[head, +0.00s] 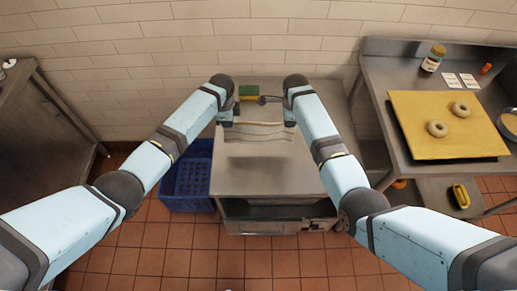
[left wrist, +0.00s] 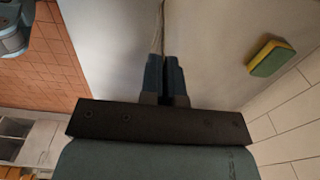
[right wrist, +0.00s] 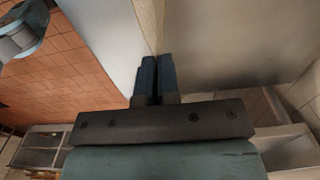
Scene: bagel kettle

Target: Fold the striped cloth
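The striped cloth (head: 258,132) is pale with faint stripes and spans between my two grippers above the steel counter top (head: 262,178). My left gripper (head: 228,121) is at its left end and my right gripper (head: 290,121) at its right end. In the left wrist view the fingers (left wrist: 166,62) are closed together, with a thin edge of cloth (left wrist: 160,25) running from their tips. In the right wrist view the fingers (right wrist: 156,62) are also closed, with the cloth (right wrist: 149,18) at their tips. The exact pinch points are hidden between the fingers.
A green and yellow sponge (head: 249,92) lies behind the cloth near the wall, with a dark utensil (head: 270,99) beside it. The front of the counter top is clear. At the right, a table carries a yellow board (head: 420,142) with two bagels. A blue crate (head: 192,176) stands on the floor.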

